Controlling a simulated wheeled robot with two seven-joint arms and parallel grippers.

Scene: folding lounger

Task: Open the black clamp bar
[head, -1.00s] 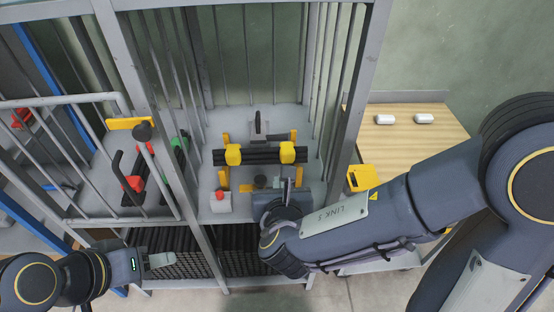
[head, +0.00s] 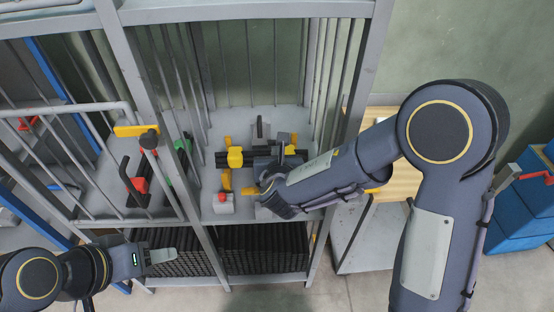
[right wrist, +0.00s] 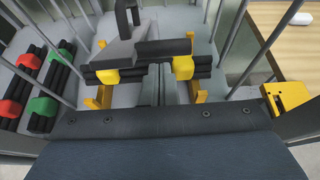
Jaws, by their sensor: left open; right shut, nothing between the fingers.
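The black clamp bar (right wrist: 165,48) lies across the far side of a bundle of black bars with yellow clips, beside a dark upright handle (right wrist: 124,18) in the right wrist view. In the head view the clamp (head: 260,128) stands behind the bundle (head: 222,158), partly hidden by my right arm. My right gripper (head: 284,140) is shut and empty, over the right part of the bundle and close to the clamp. Whether it touches the bar cannot be told. My left gripper (head: 162,256) is open and empty, low at the left outside the rack.
Grey rack posts (head: 345,125) and thin rods stand around the clamp. A white block with a red button (head: 222,200) sits on the shelf's front edge. Red and green bar bundles (right wrist: 45,75) lie to the left. A wooden table (head: 398,185) stands right, blue boxes (head: 525,200) farther right.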

